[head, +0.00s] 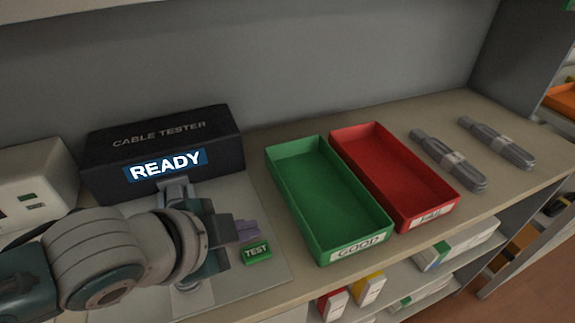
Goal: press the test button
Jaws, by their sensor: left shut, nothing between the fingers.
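The test button (257,252) is a small green block labelled TEST on the pale base plate in front of the cable tester (170,147). The tester is a black box whose lit display (166,166) reads READY. My left gripper (247,230) comes in from the left, shut and empty, with its purple-grey fingertips just behind the button in the picture. I cannot tell their height above it or whether they touch it. My left arm hides part of the base plate and the grey fixture below the display. My right gripper is not in view.
A green tray (335,247) labelled GOOD and a red tray (433,212) stand empty to the right. Two grey bundled cables (450,160) (497,143) lie beyond them. A pale box (38,180) stands at the far left. Boxes fill a lower shelf below the front edge.

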